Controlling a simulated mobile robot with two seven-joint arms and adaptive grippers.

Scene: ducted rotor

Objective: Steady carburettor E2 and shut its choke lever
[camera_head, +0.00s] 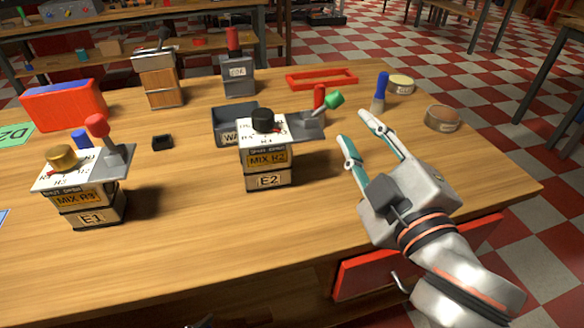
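Carburettor E2 (268,165) stands upright mid-table, a box with a yellow "MIX H2" label, an "E2" tag and a black round knob (263,120) on top. Its choke lever (333,100) has a green knob and leans up and to the right from a grey plate on the right side. My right gripper (354,128) is open and empty, to the right of E2. Its fingers point up-left, and its tips appear apart from the lever and the body. My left gripper does not show clearly.
Carburettor E1 (78,200), with a red-knobbed lever, stands at left. A grey tray (232,113) sits behind E2. The table front is clear.

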